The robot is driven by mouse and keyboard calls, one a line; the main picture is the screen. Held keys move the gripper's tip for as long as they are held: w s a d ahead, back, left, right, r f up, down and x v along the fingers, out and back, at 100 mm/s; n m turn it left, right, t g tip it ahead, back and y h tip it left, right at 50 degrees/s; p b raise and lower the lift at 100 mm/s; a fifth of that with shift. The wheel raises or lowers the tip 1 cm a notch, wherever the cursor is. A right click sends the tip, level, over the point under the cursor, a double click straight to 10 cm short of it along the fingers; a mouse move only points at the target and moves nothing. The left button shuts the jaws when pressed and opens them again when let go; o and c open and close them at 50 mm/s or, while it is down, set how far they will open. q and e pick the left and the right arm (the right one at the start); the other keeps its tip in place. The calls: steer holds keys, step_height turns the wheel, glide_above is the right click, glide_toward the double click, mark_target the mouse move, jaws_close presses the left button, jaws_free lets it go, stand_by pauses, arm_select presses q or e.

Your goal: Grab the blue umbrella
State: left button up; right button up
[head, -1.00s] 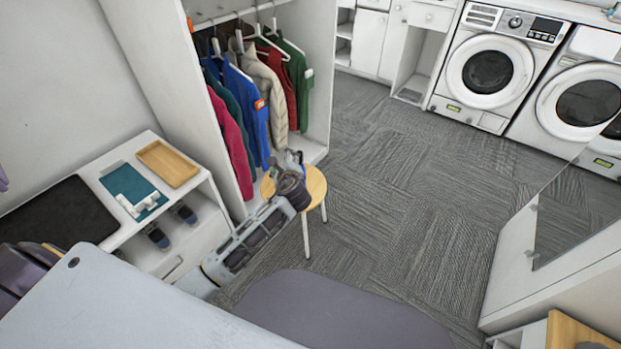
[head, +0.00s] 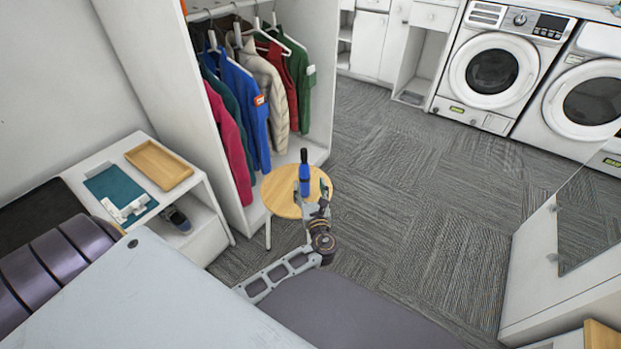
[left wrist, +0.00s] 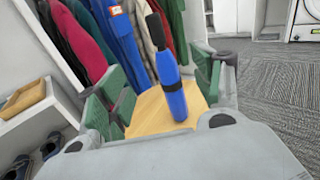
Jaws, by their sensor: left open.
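The blue umbrella (head: 304,172) is folded and has a black handle at its top. It stands upright on the round wooden stool (head: 283,191). In the left wrist view the umbrella (left wrist: 170,85) appears between the open fingers of my left gripper (left wrist: 163,92), with a dark band around its middle. My left gripper (head: 315,207) is at the near edge of the stool, fingers toward the umbrella. It is open and empty. I cannot tell whether a finger touches the umbrella. My right gripper is not in view.
A wardrobe with hanging jackets (head: 256,107) stands behind the stool. A white shelf (head: 207,220) with a wooden tray (head: 159,167) and a teal item (head: 118,190) is at the left. Washing machines (head: 490,72) stand at the back right. The carpet between is clear.

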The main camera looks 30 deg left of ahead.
mark_target(304, 164)
arm_select(q)
steer(key=shift+d, duration=0.1)
stand_by(0.3)
steer(key=b+x, duration=0.1)
steer(key=x, duration=0.6)
steer(key=shift+w+f+b, duration=0.1)
steer(key=shift+b, duration=0.2)
steer(key=shift+w+a, duration=0.3)
steer(key=shift+a, duration=0.1)
steer(key=shift+w+a, duration=0.15)
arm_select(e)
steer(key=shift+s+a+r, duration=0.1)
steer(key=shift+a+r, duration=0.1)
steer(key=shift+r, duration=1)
